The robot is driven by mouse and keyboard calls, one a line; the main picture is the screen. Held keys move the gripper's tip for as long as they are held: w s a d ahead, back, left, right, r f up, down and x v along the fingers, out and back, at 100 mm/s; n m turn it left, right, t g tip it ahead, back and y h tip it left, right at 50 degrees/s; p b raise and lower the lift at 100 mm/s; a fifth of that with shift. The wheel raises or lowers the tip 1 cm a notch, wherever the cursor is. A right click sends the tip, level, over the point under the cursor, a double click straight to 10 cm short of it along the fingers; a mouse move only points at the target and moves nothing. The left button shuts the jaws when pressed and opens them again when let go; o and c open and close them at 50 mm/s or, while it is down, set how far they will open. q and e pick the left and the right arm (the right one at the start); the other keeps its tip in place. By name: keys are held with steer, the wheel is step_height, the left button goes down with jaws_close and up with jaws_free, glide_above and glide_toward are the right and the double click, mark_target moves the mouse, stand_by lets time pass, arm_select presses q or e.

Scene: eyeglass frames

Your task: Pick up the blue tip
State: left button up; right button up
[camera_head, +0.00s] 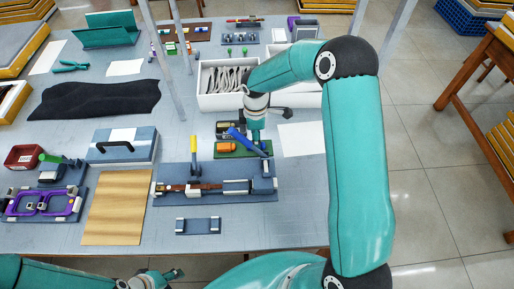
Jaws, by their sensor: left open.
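A blue elongated piece (236,137) lies slanted at the back edge of a small green board (232,154); I cannot tell for sure that it is the blue tip. An orange block (227,147) sits on the board in front of it. My right arm reaches in from the right, and its gripper (257,132) points down just to the right of the blue piece. Its fingers are too small and hidden to show whether they are apart. My left gripper (170,275) is open and empty at the bottom edge, in front of the table and far from the blue piece.
A blue-grey fixture (215,197) with an upright yellow-handled tool (194,146) stands in front of the green board. A white bin (212,102) of eyeglass frames is behind. A wooden board (117,207) and a purple frame fixture (45,204) lie left. Thin grey posts rise behind.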

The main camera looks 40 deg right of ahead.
steer(key=f+b, duration=0.1)
steer(key=f, duration=0.3)
steer(key=shift+d+b, duration=0.2)
steer(key=shift+b, duration=0.2)
steer(key=shift+s+r, duration=0.1)
steer(key=c, duration=1)
steer(key=shift+r, duration=0.2)
